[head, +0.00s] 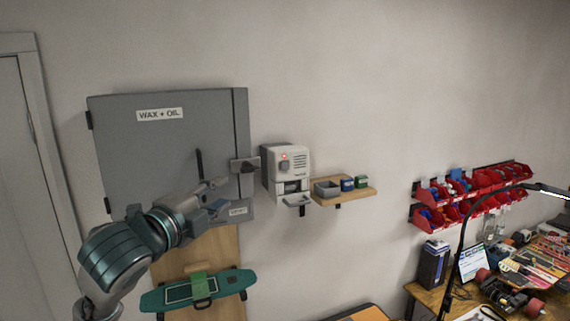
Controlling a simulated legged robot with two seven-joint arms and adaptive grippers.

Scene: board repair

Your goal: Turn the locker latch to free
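The grey locker (130,150) hangs on the wall at the left, its door shut, with a "WAX + OIL" label near the top. A dark upright bar (199,160) stands on the door. A dark latch piece on a grey plate (244,166) sits at the door's right edge; I cannot tell which way it is turned. My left gripper (227,192) is in front of the lower door, below and left of the latch plate and apart from it. Its fingers look spread, with nothing between them. My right gripper is not in view.
A white box with a red light (284,160) is mounted right of the locker, beside a small wooden shelf (350,194). A teal skateboard deck (230,283) hangs below. Red bins (430,222) and a cluttered bench (425,293) are at the right.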

